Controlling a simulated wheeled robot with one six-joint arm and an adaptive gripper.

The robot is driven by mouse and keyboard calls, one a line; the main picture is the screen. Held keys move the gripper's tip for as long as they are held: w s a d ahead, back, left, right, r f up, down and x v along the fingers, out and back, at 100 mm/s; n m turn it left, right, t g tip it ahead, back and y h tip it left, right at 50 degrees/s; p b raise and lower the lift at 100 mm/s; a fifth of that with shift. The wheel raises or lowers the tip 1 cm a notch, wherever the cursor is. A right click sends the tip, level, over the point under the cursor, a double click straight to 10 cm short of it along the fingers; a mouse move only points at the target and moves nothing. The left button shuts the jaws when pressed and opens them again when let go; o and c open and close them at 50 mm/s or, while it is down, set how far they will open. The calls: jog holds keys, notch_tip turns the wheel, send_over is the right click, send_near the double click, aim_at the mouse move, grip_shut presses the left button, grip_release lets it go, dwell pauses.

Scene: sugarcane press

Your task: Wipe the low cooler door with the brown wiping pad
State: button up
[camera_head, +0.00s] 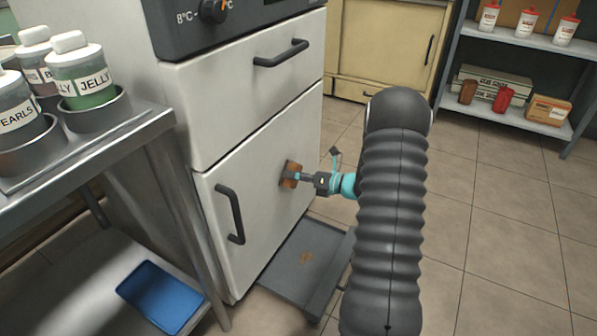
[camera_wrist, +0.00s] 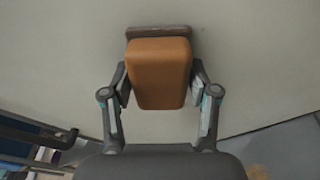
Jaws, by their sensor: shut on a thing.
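The low cooler door (camera_head: 262,205) is the white lower door with a dark vertical handle (camera_head: 230,214) on its left side; it is closed. My gripper (camera_head: 305,178) is in front of the door's right half, shut on the brown wiping pad (camera_head: 290,174). In the wrist view the pad (camera_wrist: 158,72) sits between the two fingers, its dark far edge at the pale door surface (camera_wrist: 245,70). The pad looks to be against or very close to the door; I cannot tell if it touches. No stain shows on the visible door.
A grey tray or platform (camera_head: 290,270) lies on the floor below the door. A metal table (camera_head: 125,130) with jars stands at the left, a blue tray (camera_head: 160,296) on its lower shelf. Shelves (camera_head: 520,118) stand at the back right. The tiled floor at the right is clear.

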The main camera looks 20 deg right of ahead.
aim_at(277, 182)
jog(key=shift+s+a+p, duration=0.2)
jog(key=shift+s+a, duration=0.55)
jog(key=shift+a, duration=0.2)
jog(key=shift+s+a+p, duration=0.15)
jog(key=shift+s+a, duration=0.6)
jog(key=shift+a, duration=0.3)
jog(key=shift+w, duration=0.15)
jog(key=shift+w+d+p, duration=0.2)
jog(key=shift+w+d, duration=0.5)
jog(key=shift+d, duration=0.25)
jog(key=shift+w+d+p, duration=0.15)
jog(key=shift+w+d, duration=0.5)
jog(key=shift+d, duration=0.35)
jog(key=shift+w+d+p, duration=0.2)
jog(key=shift+w+d, duration=0.5)
jog(key=shift+d, duration=0.25)
jog(key=w+d, duration=0.2)
jog(key=shift+w+d, duration=0.15)
jog(key=shift+d, duration=0.2)
